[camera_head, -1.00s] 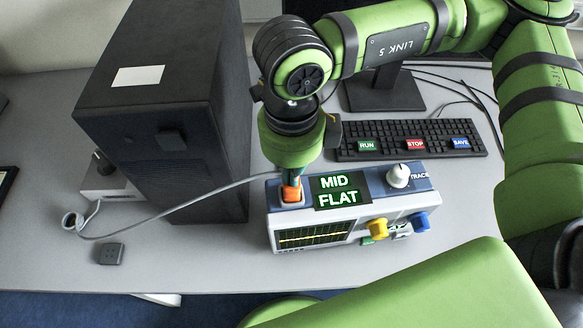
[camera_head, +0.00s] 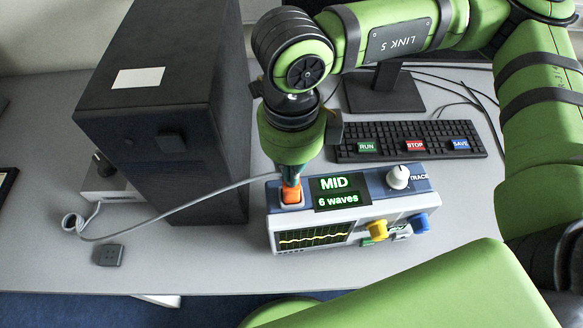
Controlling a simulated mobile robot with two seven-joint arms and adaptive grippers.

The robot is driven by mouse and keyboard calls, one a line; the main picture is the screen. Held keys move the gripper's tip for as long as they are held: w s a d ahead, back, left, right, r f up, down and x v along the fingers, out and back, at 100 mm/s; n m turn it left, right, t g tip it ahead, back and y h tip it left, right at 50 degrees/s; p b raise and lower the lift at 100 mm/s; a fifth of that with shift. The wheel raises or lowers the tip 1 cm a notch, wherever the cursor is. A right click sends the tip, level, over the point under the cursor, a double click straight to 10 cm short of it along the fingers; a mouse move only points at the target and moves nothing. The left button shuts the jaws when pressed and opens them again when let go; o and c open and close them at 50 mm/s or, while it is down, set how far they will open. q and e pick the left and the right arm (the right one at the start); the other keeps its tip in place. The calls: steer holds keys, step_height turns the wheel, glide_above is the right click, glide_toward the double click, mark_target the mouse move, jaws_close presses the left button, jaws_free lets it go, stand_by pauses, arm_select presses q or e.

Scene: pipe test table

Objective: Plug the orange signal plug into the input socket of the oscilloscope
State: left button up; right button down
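The oscilloscope (camera_head: 330,225) stands on the table. Its small display (camera_head: 338,191) reads "MID" and "6 waves", and its screen (camera_head: 313,237) shows a wavy yellow trace. The orange signal plug (camera_head: 291,194) sits upright at the socket on the left of its top face, with a grey cable running left. My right gripper (camera_head: 291,179) points down directly above the plug and touches or nearly touches it. Its fingertips are small and partly hidden, so I cannot tell how far they are closed. My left gripper is not in view.
A large black computer tower (camera_head: 165,120) stands left of the oscilloscope. A keyboard (camera_head: 410,141) with RUN, STOP and SAVE keys lies behind it. A small black block (camera_head: 109,255) lies at the front left. The table (camera_head: 200,268) is clear in front.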

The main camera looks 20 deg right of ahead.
steer(key=shift+r+p, duration=1)
steer(key=shift+r, duration=1.75)
